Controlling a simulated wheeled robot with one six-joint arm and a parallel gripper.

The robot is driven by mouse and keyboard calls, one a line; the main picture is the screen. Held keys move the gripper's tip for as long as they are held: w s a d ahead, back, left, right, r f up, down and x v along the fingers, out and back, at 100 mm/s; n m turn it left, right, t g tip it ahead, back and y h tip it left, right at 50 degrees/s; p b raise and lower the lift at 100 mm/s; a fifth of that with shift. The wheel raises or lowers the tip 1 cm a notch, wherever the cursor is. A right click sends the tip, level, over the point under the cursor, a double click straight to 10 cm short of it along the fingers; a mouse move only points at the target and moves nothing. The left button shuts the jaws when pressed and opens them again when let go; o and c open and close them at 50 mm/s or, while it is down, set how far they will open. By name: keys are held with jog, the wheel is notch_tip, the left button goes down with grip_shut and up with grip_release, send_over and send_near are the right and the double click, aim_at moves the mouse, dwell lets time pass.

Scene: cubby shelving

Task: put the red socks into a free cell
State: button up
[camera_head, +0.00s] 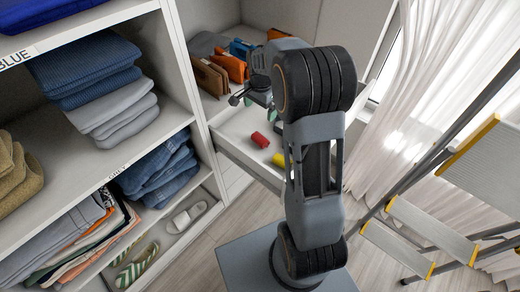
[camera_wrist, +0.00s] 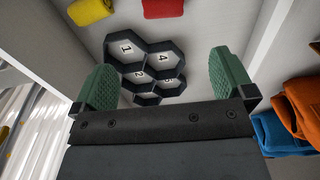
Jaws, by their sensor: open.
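The red socks, a small rolled bundle, lie in the white drawer in the head view (camera_head: 260,139) and show at the top edge of the wrist view (camera_wrist: 163,8). A yellow bundle (camera_head: 278,159) lies beside them. A dark honeycomb organizer (camera_wrist: 147,66) with numbered hexagonal cells shows between my fingers in the wrist view; cells 1, 2 and 4 look empty, and the farther cells are partly unclear. My arm hides it in the head view. My gripper (camera_wrist: 163,64) is open with green finger pads, nothing between them, above the drawer and apart from the socks.
The open drawer (camera_head: 236,146) juts out from the cubby shelving. Orange and blue folded items (camera_head: 230,66) stand on the surface behind it. Shelves with folded clothes (camera_head: 88,70) fill the left. A stepladder (camera_head: 430,228) and curtains (camera_head: 420,110) stand at the right.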

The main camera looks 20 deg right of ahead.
jog(key=m+b, duration=0.1)
jog(key=b, duration=0.1)
send_over(262, 135)
notch_tip(262, 135, down, 11)
jog(key=shift+s+a+f, duration=0.1)
jog(key=shift+f+b, duration=1.05)
jog(key=shift+f, duration=2.05)
jog(key=shift+c, duration=0.3)
jog(key=c, duration=0.8)
jog(key=shift+r, duration=0.15)
